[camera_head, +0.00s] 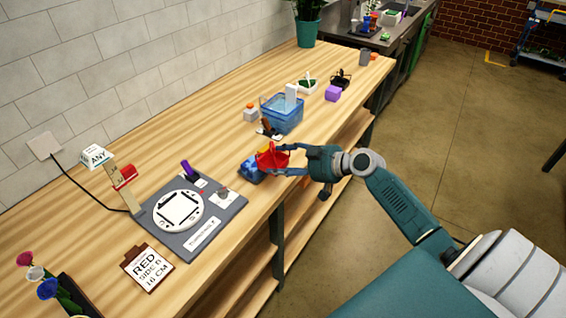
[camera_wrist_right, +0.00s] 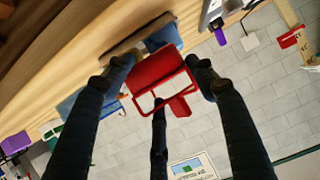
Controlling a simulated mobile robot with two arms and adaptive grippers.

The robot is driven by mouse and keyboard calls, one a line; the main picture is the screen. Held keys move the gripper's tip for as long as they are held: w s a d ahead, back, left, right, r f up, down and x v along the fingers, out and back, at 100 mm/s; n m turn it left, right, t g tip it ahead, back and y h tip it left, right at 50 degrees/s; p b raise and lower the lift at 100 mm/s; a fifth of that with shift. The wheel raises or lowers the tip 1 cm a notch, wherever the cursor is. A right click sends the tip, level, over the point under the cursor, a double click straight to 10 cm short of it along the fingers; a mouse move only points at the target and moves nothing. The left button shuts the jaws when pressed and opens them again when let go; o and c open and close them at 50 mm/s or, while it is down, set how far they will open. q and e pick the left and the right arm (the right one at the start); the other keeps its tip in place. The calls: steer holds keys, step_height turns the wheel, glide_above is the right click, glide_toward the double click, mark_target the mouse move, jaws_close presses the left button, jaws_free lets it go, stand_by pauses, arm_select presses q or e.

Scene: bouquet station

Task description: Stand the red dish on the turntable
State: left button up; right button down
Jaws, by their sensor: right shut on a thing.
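The red dish (camera_head: 268,157) is between the fingers of my right gripper (camera_head: 281,160), above the front edge of the wooden bench. In the right wrist view the red dish (camera_wrist_right: 158,66) shows as a red frame-like shape, with my right gripper (camera_wrist_right: 165,75) shut on it and a finger on each side. The turntable (camera_head: 159,214) is a round white disc with a black outlined shape on top, set on a grey board to the left of the gripper. The dish is apart from the turntable. My left gripper is not in view.
A blue thing (camera_head: 250,170) lies just beside the held dish. A blue clear bin (camera_head: 283,118) stands behind. The grey board (camera_head: 226,212) carries a purple item (camera_head: 188,170). A card (camera_head: 147,268) reads "RED SIDE B 16 CM". A wooden post (camera_head: 131,197) holds a red piece.

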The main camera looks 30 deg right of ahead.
steer(key=shift+f, duration=0.15)
steer(key=c, duration=1.1)
jaws_free()
steer(key=shift+f+b, duration=0.15)
steer(key=shift+b, duration=0.2)
steer(key=o, duration=0.5)
steer(key=shift+c, duration=0.2)
